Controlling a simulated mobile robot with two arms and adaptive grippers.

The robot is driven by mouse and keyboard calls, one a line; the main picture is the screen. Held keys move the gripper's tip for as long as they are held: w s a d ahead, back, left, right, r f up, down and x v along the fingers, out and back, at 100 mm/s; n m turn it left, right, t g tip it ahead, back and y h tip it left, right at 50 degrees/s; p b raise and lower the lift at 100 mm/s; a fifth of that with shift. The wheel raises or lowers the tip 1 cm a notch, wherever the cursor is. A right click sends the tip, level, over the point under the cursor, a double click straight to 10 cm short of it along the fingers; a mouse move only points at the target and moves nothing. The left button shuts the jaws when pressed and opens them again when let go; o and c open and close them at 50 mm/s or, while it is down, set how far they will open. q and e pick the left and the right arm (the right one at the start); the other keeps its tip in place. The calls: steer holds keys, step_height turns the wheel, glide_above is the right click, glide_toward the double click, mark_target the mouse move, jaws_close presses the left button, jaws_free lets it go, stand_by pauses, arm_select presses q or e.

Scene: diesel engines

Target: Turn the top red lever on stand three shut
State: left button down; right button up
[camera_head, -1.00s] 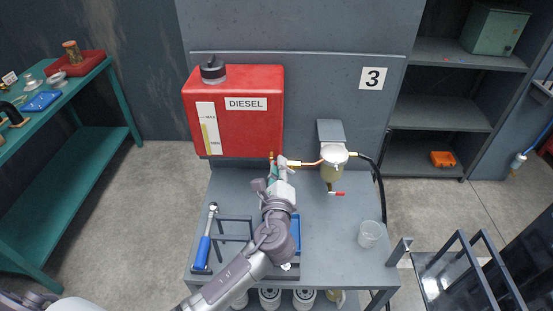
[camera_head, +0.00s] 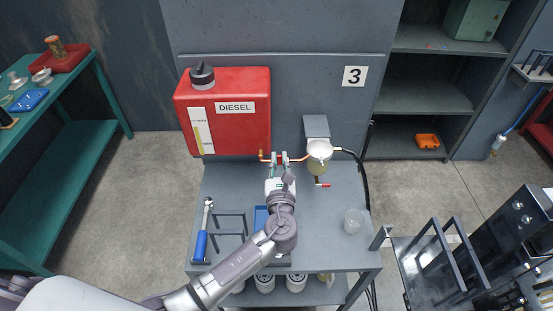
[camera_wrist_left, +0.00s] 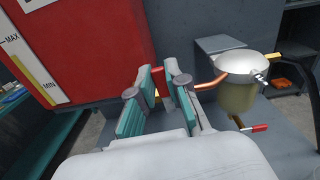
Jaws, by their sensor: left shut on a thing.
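A copper pipe (camera_head: 298,158) runs from the tank's lower right to a filter bowl with a white top (camera_head: 319,150). My left gripper (camera_head: 280,161) is at this pipe, between tank and filter. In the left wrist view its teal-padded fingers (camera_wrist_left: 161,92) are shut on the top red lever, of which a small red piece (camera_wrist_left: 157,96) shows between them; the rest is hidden. A lower red lever (camera_head: 323,185) sticks out sideways under the filter, apart from the gripper. My right gripper is not in view.
Several white filters stand on the shelf below. A black hose (camera_head: 364,175) hangs at the right. A dark metal frame (camera_head: 440,265) stands at right.

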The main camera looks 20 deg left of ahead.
arm_select(q)
steer(key=shift+d+m, duration=0.15)
steer(key=shift+m, duration=0.35)
steer(key=c, duration=1.1)
jaws_free()
steer(key=shift+c, duration=0.2)
steer(key=shift+s, duration=0.15)
steer(key=v, duration=1.1)
steer(key=shift+s+d, duration=0.2)
steer(key=shift+s, duration=0.1)
